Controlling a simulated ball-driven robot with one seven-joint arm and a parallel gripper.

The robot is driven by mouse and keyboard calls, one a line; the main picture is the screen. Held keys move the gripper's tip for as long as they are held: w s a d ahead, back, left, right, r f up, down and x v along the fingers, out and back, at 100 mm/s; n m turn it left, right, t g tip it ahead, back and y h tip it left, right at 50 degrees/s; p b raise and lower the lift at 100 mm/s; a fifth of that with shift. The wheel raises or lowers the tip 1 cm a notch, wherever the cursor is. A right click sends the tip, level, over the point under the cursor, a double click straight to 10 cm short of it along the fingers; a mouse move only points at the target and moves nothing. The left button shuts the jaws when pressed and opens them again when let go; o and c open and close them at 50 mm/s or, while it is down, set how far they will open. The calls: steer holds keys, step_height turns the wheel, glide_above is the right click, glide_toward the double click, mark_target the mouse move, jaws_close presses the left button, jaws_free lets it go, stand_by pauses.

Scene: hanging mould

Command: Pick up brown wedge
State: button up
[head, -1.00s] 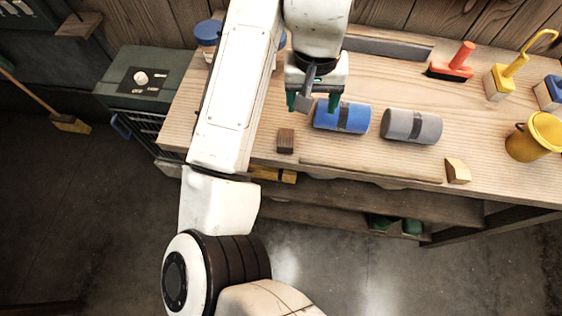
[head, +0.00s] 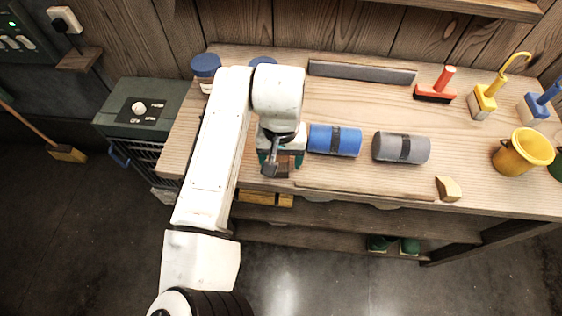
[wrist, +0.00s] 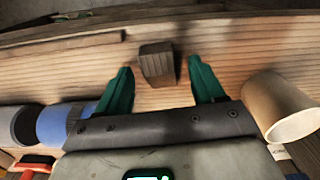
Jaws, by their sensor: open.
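The brown wedge (wrist: 157,62) is a small dark brown wooden block near the front edge of the workbench. In the wrist view it stands between the lines of my two green fingers, slightly beyond the palm, with bench surface showing on both sides. My gripper (head: 281,160) is open and points down over it. In the head view the wedge (head: 284,166) is partly hidden by the gripper. I cannot tell whether the fingers touch it.
A blue cylinder (head: 335,140) lies close to the right of my gripper, with a grey cylinder (head: 401,148) beyond. A light wooden wedge (head: 448,189) and a yellow mug (head: 522,153) are further right.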

steer(key=shift+f, duration=0.6)
steer(key=c, duration=1.1)
steer(key=shift+o, duration=0.2)
steer(key=shift+r, duration=0.15)
